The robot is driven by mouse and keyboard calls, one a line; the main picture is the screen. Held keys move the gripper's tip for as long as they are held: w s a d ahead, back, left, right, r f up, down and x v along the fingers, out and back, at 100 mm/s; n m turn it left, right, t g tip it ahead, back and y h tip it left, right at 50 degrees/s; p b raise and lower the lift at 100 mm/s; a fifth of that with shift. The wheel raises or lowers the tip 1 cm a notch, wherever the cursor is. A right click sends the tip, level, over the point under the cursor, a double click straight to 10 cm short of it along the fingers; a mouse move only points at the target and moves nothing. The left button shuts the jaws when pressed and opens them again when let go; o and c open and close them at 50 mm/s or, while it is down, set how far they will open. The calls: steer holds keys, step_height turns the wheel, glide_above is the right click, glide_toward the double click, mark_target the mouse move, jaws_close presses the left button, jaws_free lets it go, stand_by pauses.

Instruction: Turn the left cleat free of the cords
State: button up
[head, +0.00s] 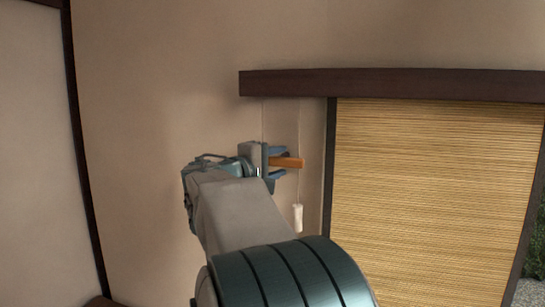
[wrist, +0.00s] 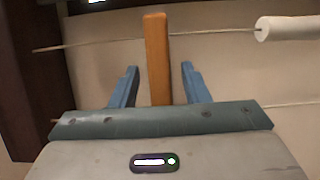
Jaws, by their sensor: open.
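In the wrist view the cleat (wrist: 156,50) stands upright between the two blue fingers of my gripper (wrist: 159,74). The fingers are open, with a gap on each side of the cleat. A thin cord (wrist: 95,45) runs across the cleat's line and seems to pass behind it. It leads to a white pull (wrist: 287,28), which hangs below the gripper in the head view (head: 297,217). A second cord (wrist: 290,104) is partly hidden by my gripper.
A bamboo blind (head: 430,190) hangs to the right in a dark frame. A dark beam (head: 390,84) runs above it, over the cords. The plain wall (head: 140,130) left of my gripper is clear.

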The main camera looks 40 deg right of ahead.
steer(key=shift+d, duration=0.3)
jaws_close()
